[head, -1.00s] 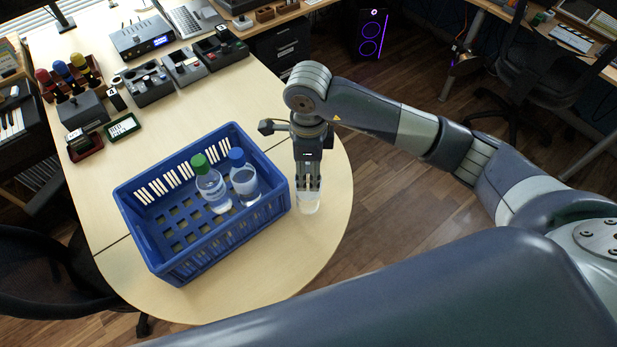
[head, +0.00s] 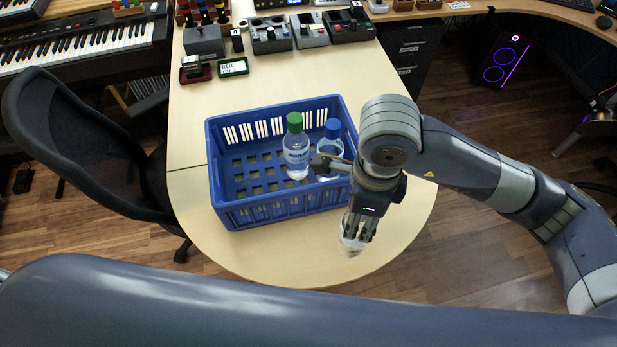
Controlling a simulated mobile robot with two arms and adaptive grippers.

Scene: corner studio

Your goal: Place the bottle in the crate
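The blue crate (head: 285,209) sits on the light wooden table. In its right half stand two clear bottles, one with a green cap (head: 296,150) and one with a blue cap (head: 331,137). My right gripper (head: 357,232) points down just in front of the crate's right front corner, outside it. Its fingers are closed around a clear, whitish bottle (head: 352,246), whose lower end shows below the fingertips. Its upper part is hidden by the gripper. I cannot tell whether it touches the table. My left gripper is out of view.
The table (head: 290,255) has a rounded front edge, with bare room around the crate. Control boxes (head: 270,37) and a small green-framed display (head: 233,67) stand behind it. A black chair (head: 75,130) is at the left, beside a keyboard (head: 80,42).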

